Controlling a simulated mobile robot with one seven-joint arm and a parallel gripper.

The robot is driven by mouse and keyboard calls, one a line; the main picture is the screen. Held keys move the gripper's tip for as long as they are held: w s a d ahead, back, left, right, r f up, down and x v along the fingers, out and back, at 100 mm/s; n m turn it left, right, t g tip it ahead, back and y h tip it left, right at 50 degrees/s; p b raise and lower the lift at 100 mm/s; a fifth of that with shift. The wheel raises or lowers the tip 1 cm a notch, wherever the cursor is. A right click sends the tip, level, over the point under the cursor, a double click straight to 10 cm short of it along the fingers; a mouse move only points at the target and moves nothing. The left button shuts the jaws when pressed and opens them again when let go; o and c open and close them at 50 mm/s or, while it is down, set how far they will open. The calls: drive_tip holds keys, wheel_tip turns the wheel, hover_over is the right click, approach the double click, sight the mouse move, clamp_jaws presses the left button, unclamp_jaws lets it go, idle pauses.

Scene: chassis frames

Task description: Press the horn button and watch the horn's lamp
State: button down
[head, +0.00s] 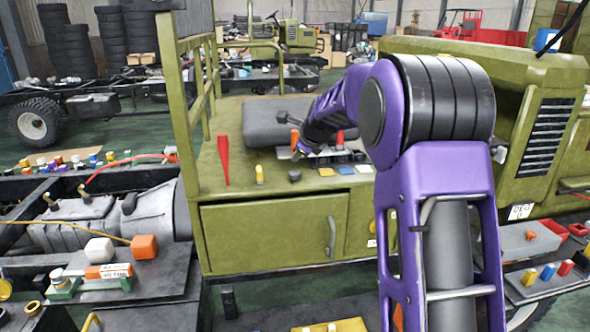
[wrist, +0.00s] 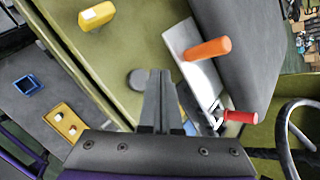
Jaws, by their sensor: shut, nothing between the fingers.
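My gripper (wrist: 158,76) is shut and empty in the wrist view, over the olive cab deck. A dark grey round knob (wrist: 138,79) stands just left of the fingertips; I cannot tell whether they touch. In the head view the knob (head: 294,175) sits on the deck in front of the seat, just below my gripper (head: 298,154). It may be the horn button, but no label shows. No lamp that I can identify as the horn's is visible, lit or unlit.
The grey seat (head: 268,122) is behind. A steering wheel (wrist: 284,130) shows at right in the wrist view.

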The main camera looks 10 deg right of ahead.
sight(297, 174)
drive_tip(key=shift+r, duration=1.65)
